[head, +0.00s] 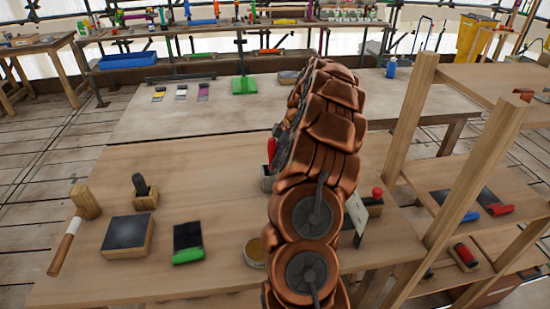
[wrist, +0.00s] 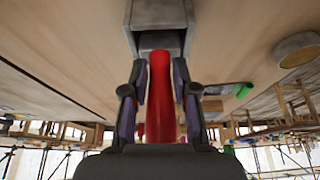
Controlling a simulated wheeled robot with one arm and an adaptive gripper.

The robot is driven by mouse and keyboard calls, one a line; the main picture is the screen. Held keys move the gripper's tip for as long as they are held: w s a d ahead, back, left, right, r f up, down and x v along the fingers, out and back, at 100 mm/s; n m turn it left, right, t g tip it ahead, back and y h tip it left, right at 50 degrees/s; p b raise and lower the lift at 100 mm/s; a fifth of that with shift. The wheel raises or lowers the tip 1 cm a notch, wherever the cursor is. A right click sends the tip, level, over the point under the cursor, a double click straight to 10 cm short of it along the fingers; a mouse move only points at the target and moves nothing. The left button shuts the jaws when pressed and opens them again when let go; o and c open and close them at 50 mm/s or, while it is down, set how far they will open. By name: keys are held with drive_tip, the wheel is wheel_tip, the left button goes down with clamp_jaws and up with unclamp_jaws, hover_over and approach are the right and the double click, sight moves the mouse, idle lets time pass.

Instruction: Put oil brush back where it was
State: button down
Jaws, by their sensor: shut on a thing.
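The oil brush, as I take the red-handled thing to be, shows its long red handle (wrist: 160,100) in the wrist view; a bit of red also shows in the head view (head: 271,148), left of my arm. My gripper (wrist: 161,82) is shut on this handle, with one finger on each side. A grey square holder (wrist: 160,15) lies right at the handle's far end in the wrist view; it shows partly beside my arm in the head view (head: 266,183). I cannot tell how far the brush sits inside it. The bristles are hidden.
On the wooden table (head: 190,280) are a mallet (head: 68,240), a dark-topped block (head: 127,236), a green-edged dark pad (head: 187,242) and a round tin (head: 254,252) close to my arm. A wooden shelf frame (head: 415,120) stands at the right.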

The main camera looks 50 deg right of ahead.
drive_tip(key=shift+f+b, duration=0.45)
drive_tip(key=shift+f, duration=0.05)
drive_tip(key=c, duration=0.8)
unclamp_jaws()
drive_tip(key=shift+r, duration=0.1)
drive_tip(key=v, duration=1.1)
drive_tip(key=shift+s+d+r, duration=0.1)
drive_tip(key=shift+d+r, duration=0.1)
drive_tip(key=shift+r, duration=0.15)
drive_tip(key=shift+a, duration=0.1)
